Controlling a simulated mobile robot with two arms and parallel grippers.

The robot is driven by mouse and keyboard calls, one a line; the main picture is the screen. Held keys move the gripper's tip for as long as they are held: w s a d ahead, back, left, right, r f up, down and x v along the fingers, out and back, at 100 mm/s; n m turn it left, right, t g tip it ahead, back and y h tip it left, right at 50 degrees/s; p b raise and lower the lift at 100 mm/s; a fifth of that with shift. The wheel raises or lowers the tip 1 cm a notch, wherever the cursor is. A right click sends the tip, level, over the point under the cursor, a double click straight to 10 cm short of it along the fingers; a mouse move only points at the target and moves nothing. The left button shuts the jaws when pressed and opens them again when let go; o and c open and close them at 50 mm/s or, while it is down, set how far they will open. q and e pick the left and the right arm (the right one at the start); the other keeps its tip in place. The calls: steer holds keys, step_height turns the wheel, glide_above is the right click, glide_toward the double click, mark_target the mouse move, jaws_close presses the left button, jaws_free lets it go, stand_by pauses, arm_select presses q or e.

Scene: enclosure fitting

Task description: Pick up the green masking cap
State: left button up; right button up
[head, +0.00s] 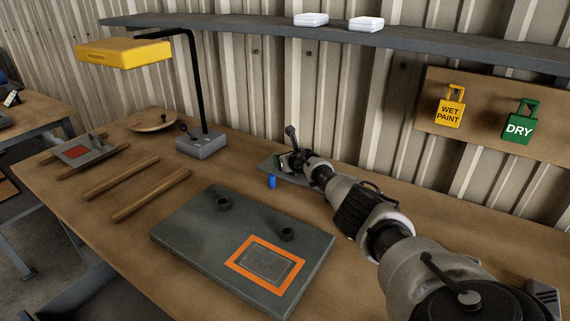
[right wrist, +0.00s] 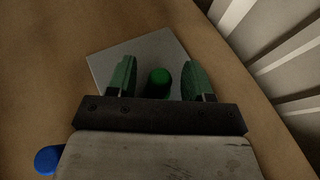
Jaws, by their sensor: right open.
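The green masking cap (right wrist: 160,78) stands on a grey plate (right wrist: 103,68) in the right wrist view. My right gripper (right wrist: 159,66) is open, with one green-padded finger on each side of the cap. Gaps show between the cap and both fingers, and the cap's lower part is hidden by the gripper body. In the head view my right gripper (head: 291,159) is over the small grey plate (head: 267,167) near the wall; I cannot make out the green cap there. My left gripper is not in view.
A blue cap (head: 271,181) stands by the plate's near edge. A large grey panel (head: 185,232) with an orange-framed window (head: 240,268) and two dark knobs lies in front. A yellow lamp (head: 122,53) and wooden bars (head: 150,195) are at left. A shelf (head: 225,28) runs above.

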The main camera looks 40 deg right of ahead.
jaws_close()
stand_by(0.4)
